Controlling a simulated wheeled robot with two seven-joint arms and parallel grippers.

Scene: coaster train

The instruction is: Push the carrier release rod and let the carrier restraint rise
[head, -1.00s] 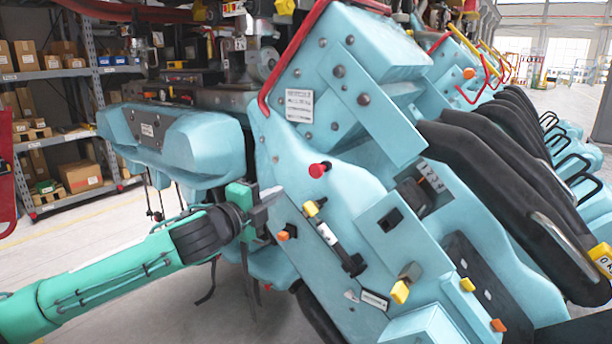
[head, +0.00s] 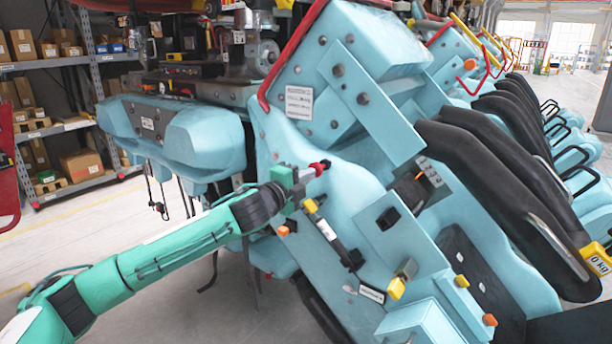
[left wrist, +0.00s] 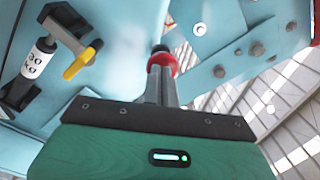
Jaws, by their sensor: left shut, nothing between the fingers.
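A red-knobbed rod (head: 321,166) stands out from the side of the light blue coaster carrier (head: 345,195); I take it for the release rod. My left gripper (head: 304,174) is shut and empty, its fingertips right at the red knob. In the left wrist view the fingers (left wrist: 160,82) point straight at the red knob (left wrist: 167,62) and partly cover it. I cannot tell whether they touch or press it. The black padded restraint (head: 490,180) lies low and slanted over the seat at the right. My right gripper is not in view.
Below the knob are a yellow-ended handle (head: 311,206) with a white-labelled cylinder, and an orange button (head: 283,230). In the left wrist view a yellow lever (left wrist: 79,63) is close at the left. Shelves (head: 80,120) with boxes stand far left. The floor at lower left is open.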

